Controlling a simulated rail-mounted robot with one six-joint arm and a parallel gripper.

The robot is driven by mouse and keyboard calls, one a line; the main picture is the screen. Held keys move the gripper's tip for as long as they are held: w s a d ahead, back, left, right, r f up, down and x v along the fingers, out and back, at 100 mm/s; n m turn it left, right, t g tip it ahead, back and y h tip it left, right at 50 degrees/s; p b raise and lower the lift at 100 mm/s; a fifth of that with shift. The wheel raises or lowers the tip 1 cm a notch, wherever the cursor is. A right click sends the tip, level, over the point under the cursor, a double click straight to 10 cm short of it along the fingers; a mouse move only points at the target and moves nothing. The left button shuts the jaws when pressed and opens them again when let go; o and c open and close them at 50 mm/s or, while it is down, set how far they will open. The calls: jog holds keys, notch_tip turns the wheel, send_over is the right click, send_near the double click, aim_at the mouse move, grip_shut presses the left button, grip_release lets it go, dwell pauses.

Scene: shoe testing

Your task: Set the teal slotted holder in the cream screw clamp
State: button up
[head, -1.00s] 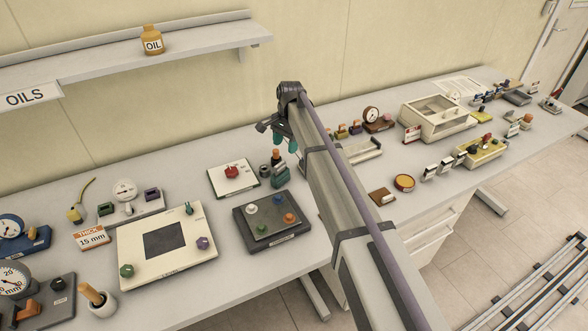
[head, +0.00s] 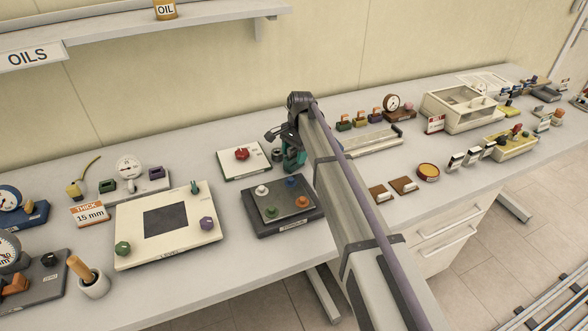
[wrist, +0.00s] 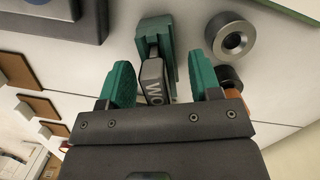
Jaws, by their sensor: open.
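The teal slotted holder (wrist: 168,28) stands on the bench top in the wrist view, with a grey piece (wrist: 153,82) lettered "WO" at its slot. My gripper (wrist: 162,66) is open, its green fingers on either side of the grey piece. The holder body lies just ahead, between the fingertip lines; I cannot tell whether they touch. In the head view my gripper (head: 293,160) is low over the bench and hard to separate from the holder. A low cream fixture (head: 368,143) with a dark knob at one end, right of my arm, may be the screw clamp.
A grey metal ring (wrist: 231,37) stands close right of the holder. A dark board with colored knobs (head: 283,205) and a white board with a red knob (head: 243,158) lie left of my gripper. Brown blocks (head: 403,185) and a cream box (head: 460,110) are to the right.

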jog(key=shift+r, duration=0.15)
grip_shut()
dwell(0.4)
